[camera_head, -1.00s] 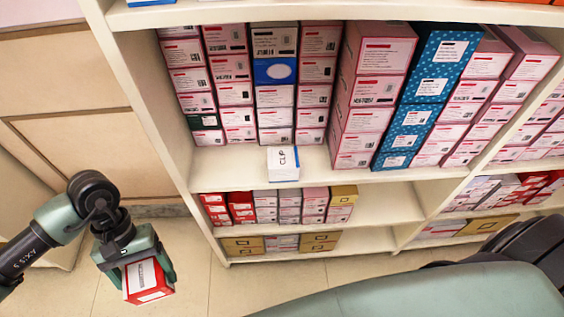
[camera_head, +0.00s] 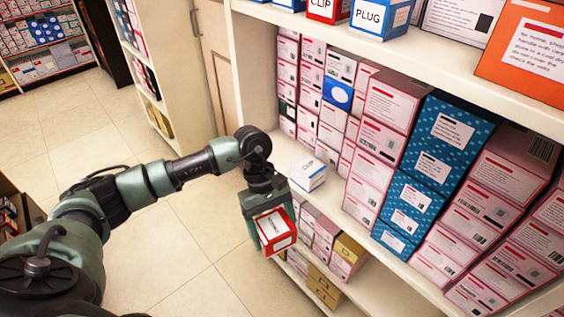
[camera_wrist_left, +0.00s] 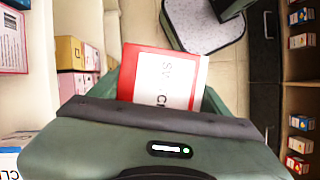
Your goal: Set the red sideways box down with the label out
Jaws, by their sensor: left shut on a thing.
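A red box with white label panels (camera_head: 274,231) is held in my left gripper (camera_head: 268,222), in front of the shelf unit and above the floor. My left gripper is shut on it. In the left wrist view the red box (camera_wrist_left: 165,78) sits between the fingers, its white label face with dark lettering turned to the camera. The lettering is partly hidden by the gripper body. A white and blue box lettered CLIP (camera_head: 308,174) stands on the middle shelf, beyond and to the right of the gripper. My right gripper is not in view.
Stacks of pink boxes (camera_head: 384,128) and blue dotted boxes (camera_head: 436,142) fill the middle shelf. The upper shelf holds a red CLIP box (camera_head: 327,8), a blue PLUG box (camera_head: 381,16) and an orange box (camera_head: 528,52). Bare shelf shows around the white box. The tiled floor (camera_head: 170,240) is open at left.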

